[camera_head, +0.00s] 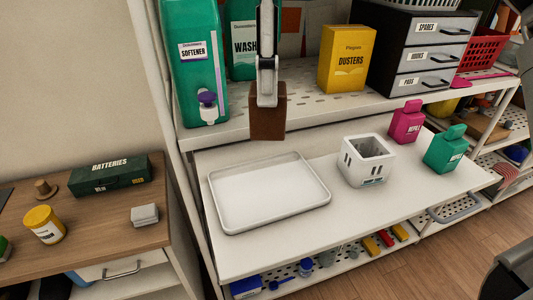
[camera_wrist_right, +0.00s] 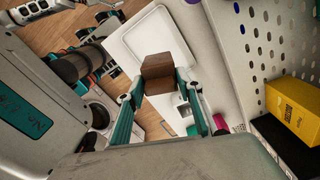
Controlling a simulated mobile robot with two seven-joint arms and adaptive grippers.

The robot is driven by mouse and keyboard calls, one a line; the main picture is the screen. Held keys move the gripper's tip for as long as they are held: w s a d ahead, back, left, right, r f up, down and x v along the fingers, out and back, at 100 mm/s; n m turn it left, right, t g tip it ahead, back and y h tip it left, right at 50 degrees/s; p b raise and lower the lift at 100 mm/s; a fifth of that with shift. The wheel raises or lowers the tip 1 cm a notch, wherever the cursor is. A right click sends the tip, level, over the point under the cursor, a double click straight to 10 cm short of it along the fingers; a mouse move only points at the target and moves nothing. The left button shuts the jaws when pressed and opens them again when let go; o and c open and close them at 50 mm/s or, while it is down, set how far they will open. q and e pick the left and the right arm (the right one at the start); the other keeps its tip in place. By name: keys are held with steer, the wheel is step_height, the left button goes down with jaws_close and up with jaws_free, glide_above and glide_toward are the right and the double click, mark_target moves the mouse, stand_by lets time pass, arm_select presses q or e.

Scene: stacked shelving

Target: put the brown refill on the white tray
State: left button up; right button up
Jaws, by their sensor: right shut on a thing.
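The brown refill (camera_head: 267,118) is a dark brown block held in my right gripper (camera_head: 267,92), above the back edge of the white worktop. In the right wrist view the brown refill (camera_wrist_right: 157,68) sits between the two fingertips of the shut right gripper (camera_wrist_right: 158,84). The white tray (camera_head: 236,228) is a shallow empty rectangle on the worktop, below and in front of the refill in the head view. The white tray (camera_wrist_right: 135,38) also shows beyond the refill in the right wrist view. My left gripper is not in view.
A white slotted holder (camera_head: 367,163) stands right of the tray, with a pink bottle (camera_head: 406,121) and a green bottle (camera_head: 445,149) beyond it. The raised back shelf holds a softener jug (camera_head: 190,90) and a yellow dusters box (camera_head: 346,60). The tray's surface is clear.

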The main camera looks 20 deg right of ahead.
step_height(320, 180, down, 13)
steer(key=shift+w+r+b, duration=0.1)
steer(key=shift+r+b, duration=0.1)
steer(key=shift+b, duration=0.1)
steer(key=shift+f, duration=0.25)
steer(key=o, duration=1)
steer(key=shift+c, duration=0.2)
steer(key=shift+r, duration=0.1)
step_height(320, 180, up, 12)
steer(key=shift+r+p, duration=0.15)
steer(key=shift+p, duration=0.15)
